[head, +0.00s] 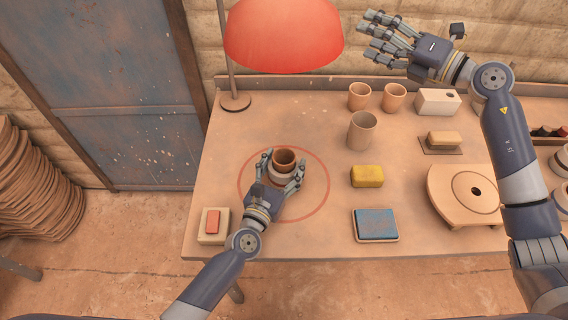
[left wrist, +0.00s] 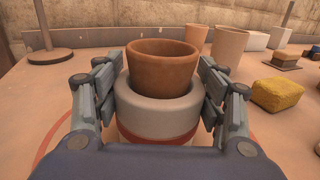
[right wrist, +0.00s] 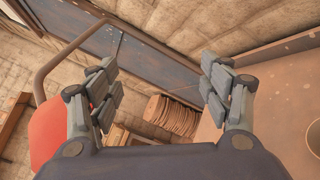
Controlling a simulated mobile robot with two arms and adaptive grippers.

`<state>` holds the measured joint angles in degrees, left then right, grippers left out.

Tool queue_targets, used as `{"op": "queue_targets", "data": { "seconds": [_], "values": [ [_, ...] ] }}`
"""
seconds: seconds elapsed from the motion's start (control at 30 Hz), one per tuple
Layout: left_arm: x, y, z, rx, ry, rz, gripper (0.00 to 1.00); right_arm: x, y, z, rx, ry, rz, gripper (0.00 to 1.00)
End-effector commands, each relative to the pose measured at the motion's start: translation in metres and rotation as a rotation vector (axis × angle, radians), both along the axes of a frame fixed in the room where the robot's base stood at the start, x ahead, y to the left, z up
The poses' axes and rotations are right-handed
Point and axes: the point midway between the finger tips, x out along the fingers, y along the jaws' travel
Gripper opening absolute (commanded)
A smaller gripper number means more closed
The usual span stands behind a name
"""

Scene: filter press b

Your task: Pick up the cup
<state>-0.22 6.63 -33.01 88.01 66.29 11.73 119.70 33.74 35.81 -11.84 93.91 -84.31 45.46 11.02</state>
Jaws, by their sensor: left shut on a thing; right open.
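The brown clay cup (head: 284,159) stands upright inside the red circle drawn on the table, its lower part within a thick grey-white collar (head: 281,173). In the left wrist view the cup (left wrist: 162,66) rises out of the collar (left wrist: 157,108), which has a red band low on its side. My left gripper (head: 283,178) is shut on the grey-white collar, its fingers on either side; they hide part of the collar. Whether the collar is clear of the table cannot be told. My right gripper (head: 400,42) is open and empty, raised over the table's back edge.
A red lamp (head: 284,38) overhangs the back left. Clay cups (head: 359,97), a taller beaker (head: 362,131), a yellow sponge (head: 367,176) and a blue pad (head: 376,224) stand to the right.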

Motion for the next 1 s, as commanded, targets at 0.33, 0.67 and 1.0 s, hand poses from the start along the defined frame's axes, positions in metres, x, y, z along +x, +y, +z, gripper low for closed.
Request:
{"op": "queue_targets", "data": {
  "seconds": [0.33,0.67,1.0],
  "values": [
    [0.000,0.001,-0.002,0.002,0.001,0.002,0.31,-0.111,0.129,-0.106,-0.883,-0.106,0.485,0.72],
    [0.000,0.001,-0.002,0.002,0.002,0.002,0.31,-0.143,0.125,-0.147,-1.239,-0.147,0.610,0.72],
    [0.000,0.001,-0.002,0.002,0.001,0.001,0.31,-0.128,0.149,-0.194,-1.246,-0.146,0.614,0.72]
  ]
}}
